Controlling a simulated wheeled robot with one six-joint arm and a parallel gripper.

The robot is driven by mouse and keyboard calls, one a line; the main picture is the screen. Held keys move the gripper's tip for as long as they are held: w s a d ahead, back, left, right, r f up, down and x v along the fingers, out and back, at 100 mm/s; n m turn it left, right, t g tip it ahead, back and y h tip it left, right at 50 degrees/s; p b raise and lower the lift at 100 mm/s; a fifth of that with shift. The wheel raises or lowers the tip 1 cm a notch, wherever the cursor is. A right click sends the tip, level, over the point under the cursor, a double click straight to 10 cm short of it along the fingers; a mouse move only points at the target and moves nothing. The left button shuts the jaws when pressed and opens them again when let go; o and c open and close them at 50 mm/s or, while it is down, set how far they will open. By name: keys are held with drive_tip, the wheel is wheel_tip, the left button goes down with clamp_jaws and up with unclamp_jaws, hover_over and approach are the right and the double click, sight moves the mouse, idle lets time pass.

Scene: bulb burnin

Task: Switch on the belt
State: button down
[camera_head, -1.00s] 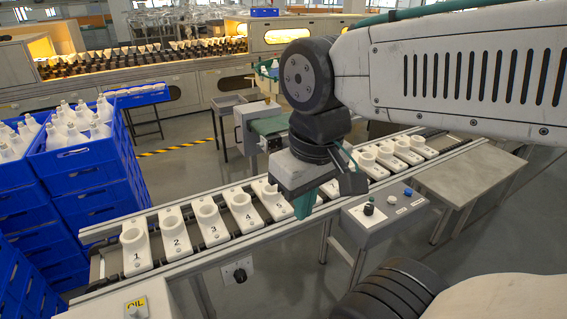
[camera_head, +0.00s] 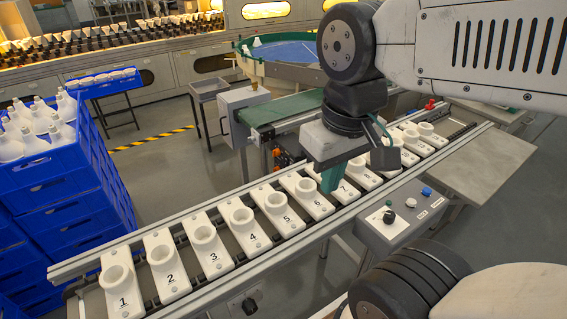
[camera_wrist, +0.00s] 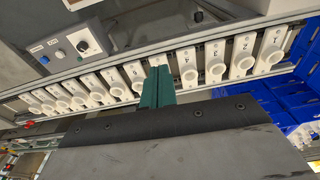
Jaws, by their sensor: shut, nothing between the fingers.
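The belt (camera_head: 85,304) is a long conveyor carrying a row of numbered white holders, running from lower left to upper right. A grey control box (camera_head: 376,232) on its near side has a black knob (camera_head: 389,216), a white button (camera_head: 411,203) and a blue button (camera_head: 427,191). The box also shows at upper left in the wrist view (camera_wrist: 68,48). Another dark knob (camera_head: 249,305) sits on a plate on the conveyor's near side. My gripper (camera_head: 330,182), with green fingers, is shut and empty above the holders around 6 and 7, left of the control box.
A green side belt (camera_head: 285,109) with a grey cabinet (camera_head: 240,115) stands behind the conveyor. Blue crates (camera_head: 60,190) of white bulbs are stacked at left. A grey side table (camera_head: 487,160) adjoins the conveyor at right. Open floor lies behind the conveyor.

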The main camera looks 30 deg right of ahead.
drive_tip(key=w+d+f+m+h, duration=0.15)
drive_tip(key=w+d, duration=0.25)
drive_tip(key=w, duration=0.6)
drive_tip(key=w+d+f+t+h, duration=0.1)
drive_tip(key=w+d+f+h, duration=0.15)
drive_tip(key=w, duration=0.85)
drive_tip(key=w+d+f+m+h, duration=0.15)
drive_tip(key=w+d, duration=0.35)
drive_tip(key=w, duration=0.5)
drive_tip(key=w+d+f+n+t, duration=0.1)
drive_tip(key=w+f, duration=0.8)
drive_tip(key=f, duration=0.3)
drive_tip(key=w+f+n+t, duration=0.1)
drive_tip(key=w+f, duration=0.9)
drive_tip(key=f, duration=0.2)
drive_tip(key=shift+d, duration=0.35)
approach(286, 161)
wheel_tip(286, 161, down, 7)
drive_tip(key=w, duration=0.3)
drive_tip(key=shift+s+d+f, duration=0.1)
drive_tip(key=shift+d+f, duration=0.05)
drive_tip(key=shift+d, duration=0.35)
drive_tip(key=shift+d+f, duration=0.15)
drive_tip(key=shift+d, duration=0.3)
